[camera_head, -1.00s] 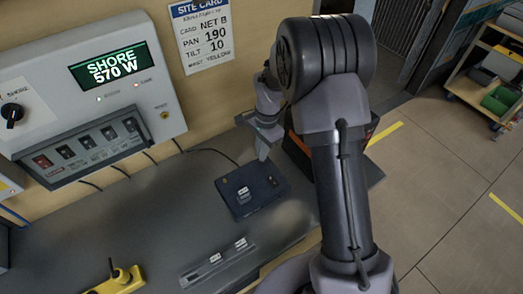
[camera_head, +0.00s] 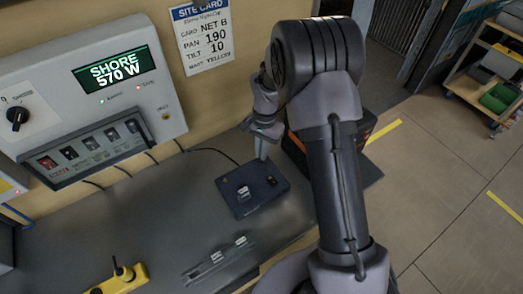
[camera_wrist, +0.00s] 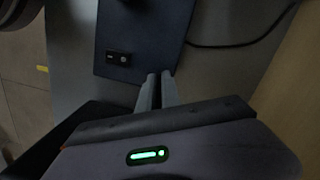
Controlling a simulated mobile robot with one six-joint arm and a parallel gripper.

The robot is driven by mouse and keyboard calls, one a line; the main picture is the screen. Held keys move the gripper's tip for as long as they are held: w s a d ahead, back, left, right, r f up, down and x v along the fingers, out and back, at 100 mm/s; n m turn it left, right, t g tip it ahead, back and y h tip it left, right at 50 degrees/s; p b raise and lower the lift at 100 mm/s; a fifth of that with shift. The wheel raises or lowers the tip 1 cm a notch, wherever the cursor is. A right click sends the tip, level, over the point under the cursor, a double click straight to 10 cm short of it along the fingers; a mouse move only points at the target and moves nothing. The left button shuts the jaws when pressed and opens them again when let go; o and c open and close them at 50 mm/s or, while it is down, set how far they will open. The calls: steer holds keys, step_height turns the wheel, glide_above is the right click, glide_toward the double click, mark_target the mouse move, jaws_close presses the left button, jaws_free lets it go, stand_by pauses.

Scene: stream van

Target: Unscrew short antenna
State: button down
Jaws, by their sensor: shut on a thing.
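The dark blue box (camera_head: 252,188) lies on the grey bench, with small light and dark fittings on its top. The wrist view shows the box (camera_wrist: 143,30) with two small ports on its face. My gripper (camera_head: 262,155) points down at the far right edge of the box. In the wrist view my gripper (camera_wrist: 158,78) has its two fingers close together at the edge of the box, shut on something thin. The short antenna itself is hidden between or behind the fingers, so I cannot see its shape.
A power panel (camera_head: 60,75) reading SHORE 570 W and a site card (camera_head: 203,35) are on the wall. A slotted strip (camera_head: 222,262) and a yellow plug block (camera_head: 122,280) lie at the bench front. A black cable (camera_wrist: 245,42) runs beside the box.

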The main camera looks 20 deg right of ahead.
steer(key=shift+n+p, duration=0.7)
steer(key=shift+n, duration=1.2)
steer(key=c, duration=1.6)
jaws_free()
steer(key=m+b, duration=0.1)
steer(key=m, duration=0.1)
steer(key=shift+f+m, duration=0.1)
steer(key=shift+m, duration=0.3)
steer(key=shift+m+b, duration=0.4)
steer(key=shift+m, duration=0.2)
